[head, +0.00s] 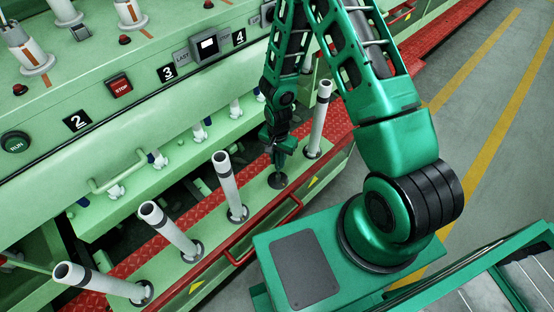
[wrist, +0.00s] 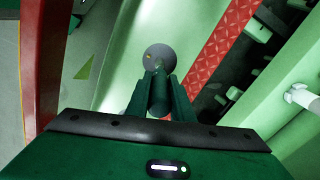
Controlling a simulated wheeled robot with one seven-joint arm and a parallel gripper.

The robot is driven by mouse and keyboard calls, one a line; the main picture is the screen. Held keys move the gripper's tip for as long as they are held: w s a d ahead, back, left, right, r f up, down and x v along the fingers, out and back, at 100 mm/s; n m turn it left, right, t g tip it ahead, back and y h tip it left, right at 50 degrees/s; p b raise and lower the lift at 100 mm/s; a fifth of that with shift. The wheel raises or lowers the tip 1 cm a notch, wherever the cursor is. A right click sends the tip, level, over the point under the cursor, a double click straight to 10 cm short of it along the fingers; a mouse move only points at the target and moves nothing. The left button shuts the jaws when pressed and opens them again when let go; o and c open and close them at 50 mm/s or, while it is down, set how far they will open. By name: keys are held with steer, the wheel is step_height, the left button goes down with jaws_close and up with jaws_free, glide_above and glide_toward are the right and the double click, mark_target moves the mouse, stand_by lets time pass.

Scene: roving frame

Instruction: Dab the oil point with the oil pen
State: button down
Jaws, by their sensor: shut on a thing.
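My gripper (head: 280,158) points down over the spindle rail in the head view. In the wrist view its two fingers (wrist: 160,84) are shut on a dark green cylinder (wrist: 157,98), which looks like the oil pen. The pen's tip lies over a round grey disc (wrist: 158,50) on the pale green rail; I cannot tell whether it touches. A small yellowish mark shows on the disc, perhaps the oil point. The disc also shows in the head view (head: 277,182), just below my gripper, in the row of spindles and with no tube on it.
White tubes stand on the rail on both sides, one close at the right (head: 318,118) and one at the left (head: 230,186). A red handle (head: 265,235) is in front of the rail. The machine's panel (head: 120,87) with buttons rises behind. Grey floor (head: 500,130) lies at right.

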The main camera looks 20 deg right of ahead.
steer(key=shift+f, duration=0.45)
stand_by(0.5)
stand_by(0.4)
steer(key=shift+r, duration=1.8)
steer(key=shift+f, duration=0.1)
steer(key=shift+f, duration=1.25)
steer(key=shift+f, duration=0.4)
steer(key=shift+r, duration=1.75)
